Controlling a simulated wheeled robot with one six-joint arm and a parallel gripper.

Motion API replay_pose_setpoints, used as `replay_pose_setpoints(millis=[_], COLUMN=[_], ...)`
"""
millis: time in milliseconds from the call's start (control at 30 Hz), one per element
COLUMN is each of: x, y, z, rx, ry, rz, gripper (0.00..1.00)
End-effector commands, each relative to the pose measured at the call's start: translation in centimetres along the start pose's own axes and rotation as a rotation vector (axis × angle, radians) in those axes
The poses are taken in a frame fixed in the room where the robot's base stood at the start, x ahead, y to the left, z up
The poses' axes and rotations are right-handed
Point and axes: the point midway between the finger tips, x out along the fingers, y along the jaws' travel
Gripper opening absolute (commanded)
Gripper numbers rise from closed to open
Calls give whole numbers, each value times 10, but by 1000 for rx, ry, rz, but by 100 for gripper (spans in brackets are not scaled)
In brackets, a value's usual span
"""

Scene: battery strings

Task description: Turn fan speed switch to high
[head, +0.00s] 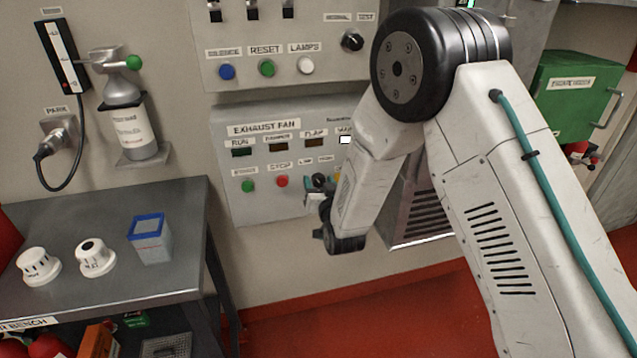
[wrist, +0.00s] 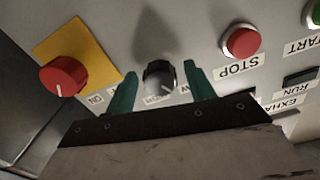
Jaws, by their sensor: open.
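The fan speed switch is a black rotary knob (wrist: 160,78) on the exhaust fan panel (head: 240,205). In the wrist view it sits between the two green fingers of my gripper (wrist: 158,90), with a gap on either side. The fingers are open and point at the panel. A light pointer mark shows on the knob, but I cannot read its exact setting. In the head view the knob (head: 319,180) shows small beside my gripper, whose fingers are mostly hidden by my arm. The labels by the knob are partly covered.
A red knob on a yellow plate (wrist: 64,76) lies left of the fingers in the wrist view. A red STOP button (wrist: 242,41) lies to the right. Above is a panel with SILENCE, RESET and LAMPS buttons (head: 267,68). A metal bench (head: 185,265) stands at the left.

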Motion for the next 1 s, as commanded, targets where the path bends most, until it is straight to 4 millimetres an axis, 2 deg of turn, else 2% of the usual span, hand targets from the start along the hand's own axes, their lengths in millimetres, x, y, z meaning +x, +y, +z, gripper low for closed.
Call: replay_pose_setpoints(millis=[333,500,767,1000], x=[6,6,6,6], y=[0,0,0,0], z=[0,0,0,0], rx=[0,0,13,106], ry=[-1,0,0,0], rz=[0,0,0,0], gripper=[54,10,10,10])
